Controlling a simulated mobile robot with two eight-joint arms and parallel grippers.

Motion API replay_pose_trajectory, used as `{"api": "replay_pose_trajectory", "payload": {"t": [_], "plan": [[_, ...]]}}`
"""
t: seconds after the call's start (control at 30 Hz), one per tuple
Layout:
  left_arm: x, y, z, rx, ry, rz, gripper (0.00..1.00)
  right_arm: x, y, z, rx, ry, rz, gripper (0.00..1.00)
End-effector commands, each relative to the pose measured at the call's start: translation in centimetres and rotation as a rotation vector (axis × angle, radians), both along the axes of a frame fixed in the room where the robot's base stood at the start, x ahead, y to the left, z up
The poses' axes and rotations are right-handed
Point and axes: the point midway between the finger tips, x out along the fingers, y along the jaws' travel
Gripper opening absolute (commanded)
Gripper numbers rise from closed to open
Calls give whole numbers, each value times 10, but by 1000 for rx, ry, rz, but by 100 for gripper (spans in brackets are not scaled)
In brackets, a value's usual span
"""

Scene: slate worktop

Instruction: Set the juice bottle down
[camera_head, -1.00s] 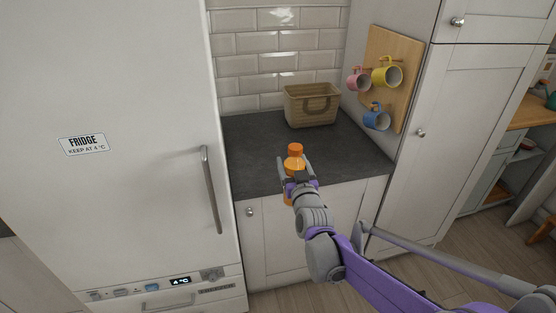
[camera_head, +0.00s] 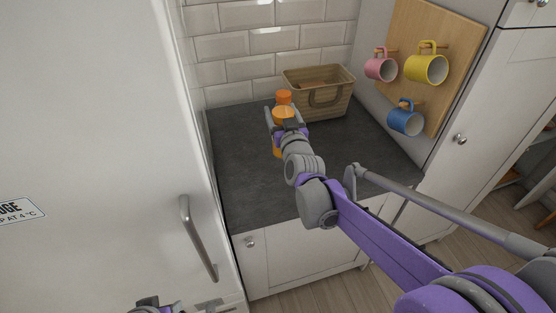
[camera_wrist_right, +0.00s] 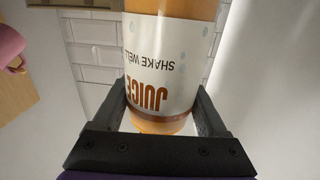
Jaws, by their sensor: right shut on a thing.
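The juice bottle (camera_head: 283,114) is orange with an orange cap (camera_head: 284,97). It looks upright over the slate worktop (camera_head: 240,165), in front of the basket. In the right wrist view the bottle (camera_wrist_right: 165,60) fills the middle, its white JUICE label upside down in the picture. My right gripper (camera_head: 283,117) is shut on it, one finger on each side. My arm hides part of the bottle's lower half, and I cannot tell whether its base touches the worktop. A dark and purple part of my left gripper (camera_head: 150,304) shows at the bottom edge; its fingers cannot be made out.
A woven basket (camera_head: 318,92) stands at the back of the worktop. Pink (camera_head: 381,67), yellow (camera_head: 427,66) and blue (camera_head: 405,118) mugs hang on a wooden board at the right. The fridge (camera_head: 90,120) borders the left side. The worktop's front left is clear.

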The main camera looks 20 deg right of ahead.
Motion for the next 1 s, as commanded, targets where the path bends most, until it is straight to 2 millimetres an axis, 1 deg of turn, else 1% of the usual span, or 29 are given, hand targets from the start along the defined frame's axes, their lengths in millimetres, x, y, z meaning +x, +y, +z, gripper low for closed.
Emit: {"api": "replay_pose_trajectory", "payload": {"t": [0.07,0.2,0.3,0.47,0.7,0.8,1.0], "plan": [[-1,0,-2,0,1,0,50,0,0,-8,0,-1,0,0],[-2,0,-5,0,3,0,50,0,0,-34,0,0,0,0],[-3,0,-6,0,4,0,50,0,0,-50,0,-1,0,0],[-3,0,-7,0,5,0,50,0,0,-64,0,-1,0,0],[-4,0,-11,0,7,0,50,0,0,-95,0,-1,0,0],[-4,0,-11,0,7,0,50,0,0,-99,0,-2,0,0],[-4,0,-11,0,7,0,50,0,0,-99,0,-2,0,0]]}}
